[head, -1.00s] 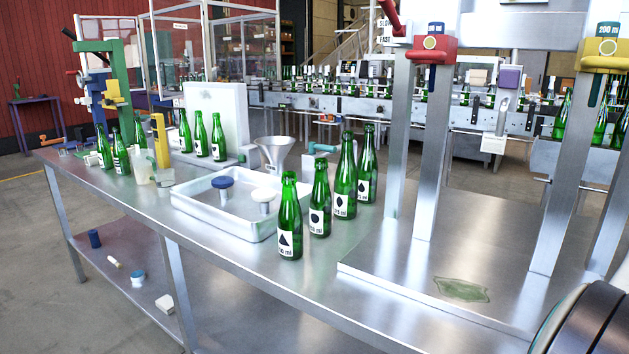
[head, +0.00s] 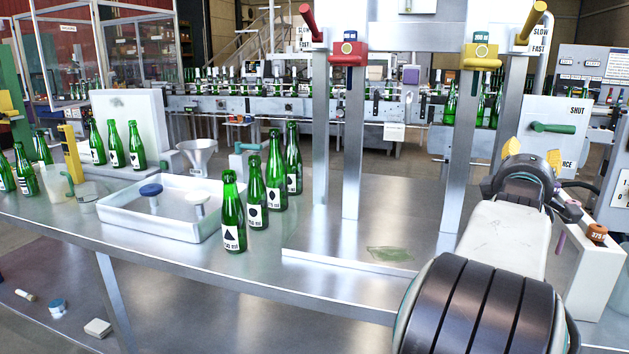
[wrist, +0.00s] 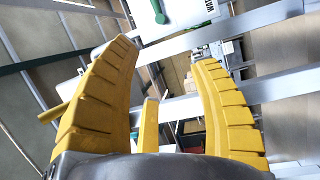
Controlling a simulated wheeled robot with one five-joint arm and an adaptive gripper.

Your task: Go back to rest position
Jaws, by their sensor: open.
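My gripper (head: 531,154) is at the right of the head view, raised above the right end of the steel table (head: 330,283). Its two yellow fingers stand apart. In the wrist view my gripper (wrist: 168,55) is open, with nothing between the fingers. Behind the fingers, that view shows metal bars and a white panel with a green handle (wrist: 158,12). No bottle or cap touches the gripper.
Several green bottles (head: 233,215) stand in a row beside a white tray (head: 125,226). Right of them rises a metal frame with a red head (head: 348,54) and a yellow head (head: 481,57). A white block with an orange-brown piece (head: 597,232) stands at far right.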

